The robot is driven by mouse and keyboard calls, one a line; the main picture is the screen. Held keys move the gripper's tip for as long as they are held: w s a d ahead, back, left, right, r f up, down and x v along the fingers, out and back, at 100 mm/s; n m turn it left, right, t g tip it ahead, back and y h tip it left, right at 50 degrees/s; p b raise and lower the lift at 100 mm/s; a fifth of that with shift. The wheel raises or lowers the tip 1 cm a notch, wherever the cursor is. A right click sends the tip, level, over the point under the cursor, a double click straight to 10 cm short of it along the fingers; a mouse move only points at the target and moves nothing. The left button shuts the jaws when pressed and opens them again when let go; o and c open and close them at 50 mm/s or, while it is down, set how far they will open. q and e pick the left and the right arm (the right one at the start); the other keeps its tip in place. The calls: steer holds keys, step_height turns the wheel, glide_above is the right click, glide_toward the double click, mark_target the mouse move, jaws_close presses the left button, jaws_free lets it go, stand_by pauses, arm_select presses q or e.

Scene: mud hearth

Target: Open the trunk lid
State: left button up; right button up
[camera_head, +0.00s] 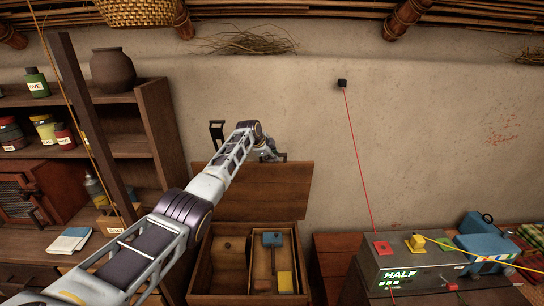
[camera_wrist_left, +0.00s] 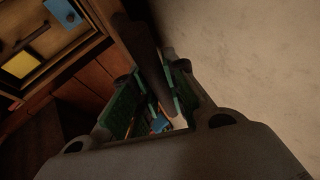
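The wooden trunk (camera_head: 245,298) stands against the wall in the head view. Its lid (camera_head: 265,190) is raised, standing roughly upright at the back, and the inside shows. My left gripper (camera_head: 270,154) is at the lid's top edge, right of its middle, small and partly hidden by its own arm. In the left wrist view, the lid's dark edge (camera_wrist_left: 150,60) runs between the green-padded fingers of my left gripper (camera_wrist_left: 155,105). The fingers are apart, with a gap beside the lid; firm contact does not show. My right gripper is in neither view.
The trunk holds a blue-headed tool (camera_head: 273,240) and a yellow block (camera_head: 285,281). A grey box marked HALF (camera_head: 415,268) sits at right, with a red cord rising to the wall. Shelves with a clay pot (camera_head: 113,70) and jars stand at left. A black bracket (camera_head: 217,130) rises behind the lid.

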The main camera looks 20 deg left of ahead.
arm_select(q)
steer(key=o, duration=0.5)
steer(key=shift+w+a+r, duration=0.1)
steer(key=shift+w+r, duration=0.2)
steer(key=shift+w, duration=0.15)
steer(key=shift+c, duration=0.2)
steer(key=shift+f, duration=0.2)
steer(key=shift+s, duration=0.15)
steer(key=shift+s, duration=0.1)
steer(key=v, duration=1.2)
stand_by(0.5)
